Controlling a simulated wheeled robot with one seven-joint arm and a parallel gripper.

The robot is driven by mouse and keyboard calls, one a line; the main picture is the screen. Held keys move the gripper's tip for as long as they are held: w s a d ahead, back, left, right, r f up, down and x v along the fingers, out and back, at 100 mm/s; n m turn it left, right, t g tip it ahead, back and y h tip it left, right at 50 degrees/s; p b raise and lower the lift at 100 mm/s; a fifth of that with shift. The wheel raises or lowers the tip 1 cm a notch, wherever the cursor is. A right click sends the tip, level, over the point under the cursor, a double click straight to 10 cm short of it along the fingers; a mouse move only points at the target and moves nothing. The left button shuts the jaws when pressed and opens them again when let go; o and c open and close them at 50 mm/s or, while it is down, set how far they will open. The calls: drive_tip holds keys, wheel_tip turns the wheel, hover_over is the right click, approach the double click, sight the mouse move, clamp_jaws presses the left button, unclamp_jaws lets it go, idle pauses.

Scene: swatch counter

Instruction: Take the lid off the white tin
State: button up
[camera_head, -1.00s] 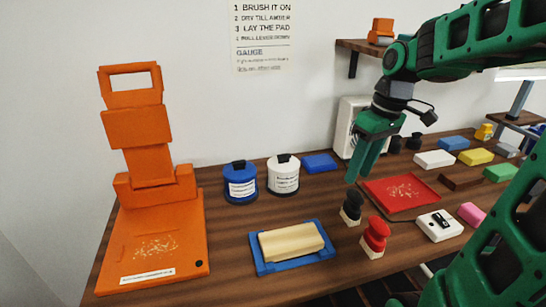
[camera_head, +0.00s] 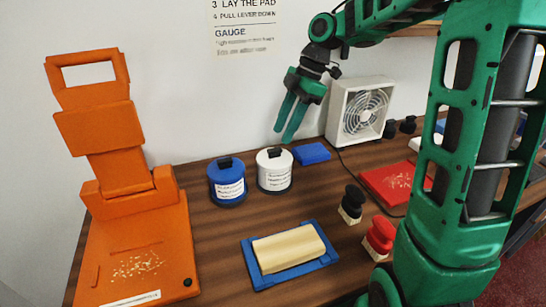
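The white tin (camera_head: 274,173) stands upright on the brown counter near the wall, with its white lid on and a black knob (camera_head: 274,153) on top. A printed label is on its front. My gripper (camera_head: 285,136) is in the air above and slightly right of the tin, pointing down and a little left. Its two green fingers have a narrow gap between them and nothing is held there. It is apart from the lid.
A blue tin (camera_head: 227,181) stands close on the left. A blue block (camera_head: 312,153) lies to the right, with a white fan (camera_head: 360,112) beyond. An orange press (camera_head: 130,205), a cream pad on a blue tray (camera_head: 331,259) and stamps (camera_head: 352,205) are around.

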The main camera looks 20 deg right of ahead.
sight(275, 149)
drive_tip(key=shift+x, duration=2.8)
clamp_jaws()
